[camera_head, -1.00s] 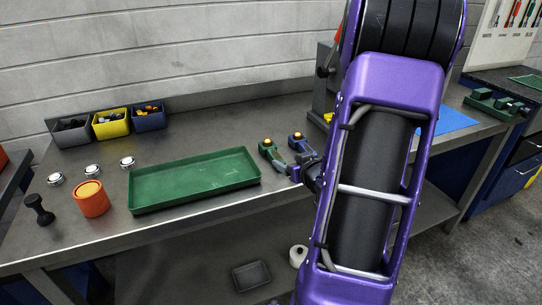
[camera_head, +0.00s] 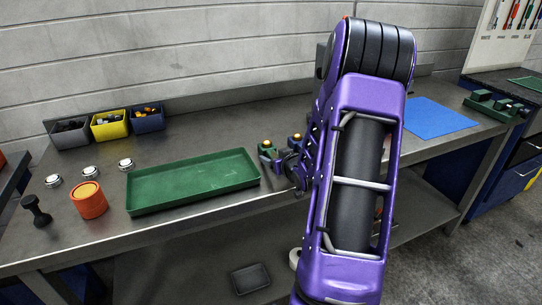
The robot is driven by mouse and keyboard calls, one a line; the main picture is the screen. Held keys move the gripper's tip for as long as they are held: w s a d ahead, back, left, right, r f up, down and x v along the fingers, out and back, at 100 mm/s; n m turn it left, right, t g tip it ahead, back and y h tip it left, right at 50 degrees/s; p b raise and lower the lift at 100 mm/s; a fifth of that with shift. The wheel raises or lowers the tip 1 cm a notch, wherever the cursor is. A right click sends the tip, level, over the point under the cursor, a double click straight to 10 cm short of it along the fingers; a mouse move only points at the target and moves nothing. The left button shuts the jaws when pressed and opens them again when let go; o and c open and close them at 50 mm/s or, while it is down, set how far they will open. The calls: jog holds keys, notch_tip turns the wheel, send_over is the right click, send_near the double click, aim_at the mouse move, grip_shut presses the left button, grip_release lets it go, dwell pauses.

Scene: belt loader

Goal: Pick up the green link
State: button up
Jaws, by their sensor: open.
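The green link (camera_head: 266,148) lies on the steel bench just right of the green tray, with a small yellow-orange part on top. A similar blue piece (camera_head: 295,141) lies to its right. My gripper (camera_head: 279,164) is open and close in front of these two pieces. It covers the near part of the green link, and I cannot tell whether it touches it. My arm hides the bench farther right.
The green tray (camera_head: 134,197) looks empty. An orange cylinder (camera_head: 90,204), a black handled piece (camera_head: 36,211) and several silver-topped round pieces stand to its left. Grey, yellow (camera_head: 109,133) and blue bins sit at the back. A blue mat (camera_head: 438,118) lies at right.

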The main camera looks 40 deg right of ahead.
grip_shut()
dwell(1.3)
